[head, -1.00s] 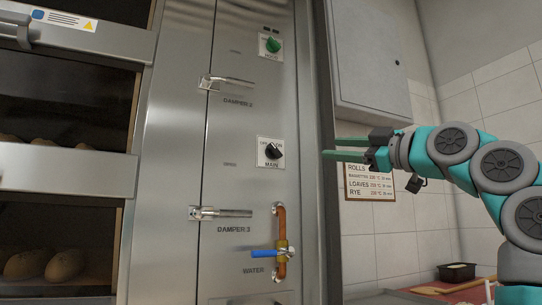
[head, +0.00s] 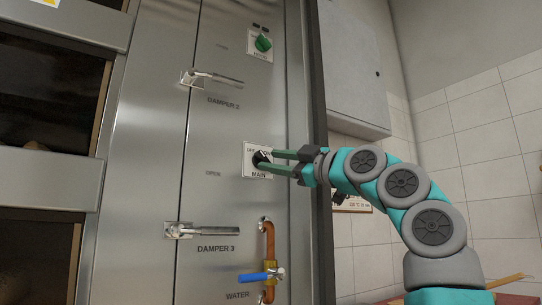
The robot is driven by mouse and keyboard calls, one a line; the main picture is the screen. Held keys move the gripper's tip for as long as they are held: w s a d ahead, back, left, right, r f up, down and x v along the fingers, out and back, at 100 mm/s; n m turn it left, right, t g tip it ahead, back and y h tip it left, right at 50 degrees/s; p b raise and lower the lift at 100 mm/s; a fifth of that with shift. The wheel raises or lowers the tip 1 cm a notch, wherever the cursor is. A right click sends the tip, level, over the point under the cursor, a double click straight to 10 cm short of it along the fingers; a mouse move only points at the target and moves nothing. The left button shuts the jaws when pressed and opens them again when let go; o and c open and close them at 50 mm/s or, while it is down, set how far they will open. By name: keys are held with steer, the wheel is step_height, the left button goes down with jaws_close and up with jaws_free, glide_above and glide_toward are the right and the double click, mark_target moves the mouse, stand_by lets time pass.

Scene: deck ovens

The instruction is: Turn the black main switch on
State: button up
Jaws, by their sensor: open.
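The black main switch (head: 261,158) is a rotary knob on a white plate (head: 252,173) marked MAIN, with OFF at upper left and the right marking partly covered. The plate is on the steel oven panel. My gripper (head: 270,160) reaches in from the right. Its two green fingers are parted, one above the other, with their tips at the knob. The fingers hide part of the knob, so I cannot tell its exact angle or whether the fingers touch it.
Damper 2 handle (head: 215,78) is above and damper 3 handle (head: 205,230) is below. A green knob (head: 263,43) is higher up. A copper water pipe with a blue valve lever (head: 254,277) is below. A grey wall cabinet (head: 350,75) is at the right.

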steer(key=shift+w+a+r, duration=0.1)
steer(key=shift+w+a, duration=0.35)
steer(key=shift+w, duration=0.05)
jaws_close()
stand_by(0.4)
